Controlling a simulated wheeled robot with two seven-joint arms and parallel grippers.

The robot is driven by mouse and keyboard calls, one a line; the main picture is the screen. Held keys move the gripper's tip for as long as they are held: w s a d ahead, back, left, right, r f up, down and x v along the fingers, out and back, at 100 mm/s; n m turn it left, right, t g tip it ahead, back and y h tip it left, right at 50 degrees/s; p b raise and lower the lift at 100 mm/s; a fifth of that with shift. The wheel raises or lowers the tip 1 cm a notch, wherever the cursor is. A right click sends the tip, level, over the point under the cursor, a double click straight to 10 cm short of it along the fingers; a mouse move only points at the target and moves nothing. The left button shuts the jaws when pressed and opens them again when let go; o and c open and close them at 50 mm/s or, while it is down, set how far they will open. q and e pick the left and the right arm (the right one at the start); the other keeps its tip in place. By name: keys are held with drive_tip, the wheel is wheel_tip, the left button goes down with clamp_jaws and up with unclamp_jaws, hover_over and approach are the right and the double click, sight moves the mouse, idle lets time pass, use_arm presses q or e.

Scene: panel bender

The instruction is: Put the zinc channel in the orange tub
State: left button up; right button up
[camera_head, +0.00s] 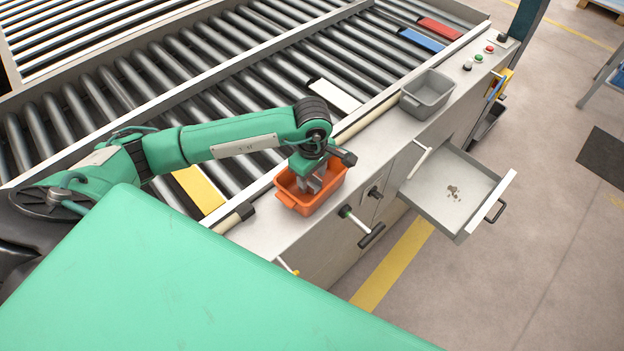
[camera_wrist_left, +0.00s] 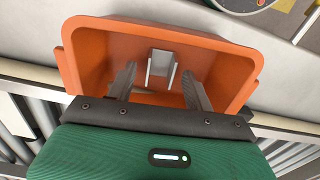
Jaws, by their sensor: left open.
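The orange tub (camera_head: 297,203) stands on the grey ledge beside the roller bed, and it fills much of the left wrist view (camera_wrist_left: 90,50). The zinc channel (camera_wrist_left: 161,66), a small grey U-shaped piece, shows inside the tub in the left wrist view, apart from the fingers as far as I can see. My left gripper (camera_head: 314,186) points down into the tub. Its two fingers (camera_wrist_left: 158,84) are spread, one on either side of the channel's near end. In the head view the gripper largely hides the channel. My right gripper does not show.
A grey bin (camera_head: 428,92) stands farther along the ledge. An open drawer (camera_head: 448,190) sticks out from the cabinet front, with small brown bits inside. White, yellow (camera_head: 200,189), blue (camera_head: 421,39) and red (camera_head: 439,28) strips lie on the rollers. Handles project below the tub.

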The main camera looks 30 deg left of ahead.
use_arm(q)
wheel_tip(320, 180, up, 10)
drive_tip(key=b, duration=0.3)
drive_tip(key=shift+r+b, duration=0.2)
drive_tip(key=shift+b, duration=0.15)
drive_tip(key=shift+r, duration=0.1)
